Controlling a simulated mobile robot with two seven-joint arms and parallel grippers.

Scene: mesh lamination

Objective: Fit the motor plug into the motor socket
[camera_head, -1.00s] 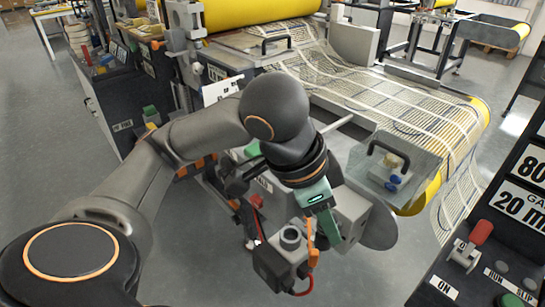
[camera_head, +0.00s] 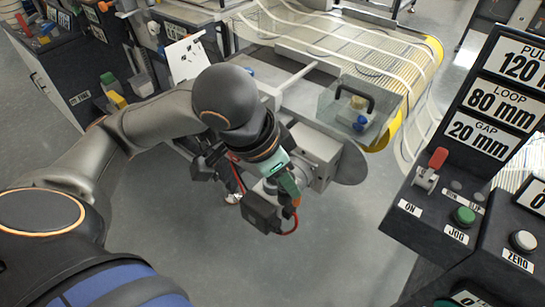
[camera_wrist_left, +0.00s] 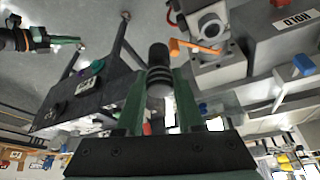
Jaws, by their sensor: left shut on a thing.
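My left gripper (camera_head: 289,188) is shut on the motor plug, a dark ribbed cylinder (camera_wrist_left: 158,72) standing between the green fingers in the left wrist view. In the head view the plug is mostly hidden by the fingers. The motor socket (camera_wrist_left: 209,27) shows in the wrist view as a round grey opening with an orange lever (camera_wrist_left: 193,47) beside it, to the upper right of the plug and apart from it in the picture. My right gripper (camera_wrist_left: 62,42) shows small at the upper left of the wrist view; its opening is unclear.
A dark box (camera_head: 262,211) and a red cable (camera_head: 289,229) are close to my left gripper. A grey machine housing (camera_head: 318,150) stands just behind. A clear guard with a black handle (camera_head: 355,97) is further back. Control panels (camera_head: 450,190) stand at the right. Open floor lies in front.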

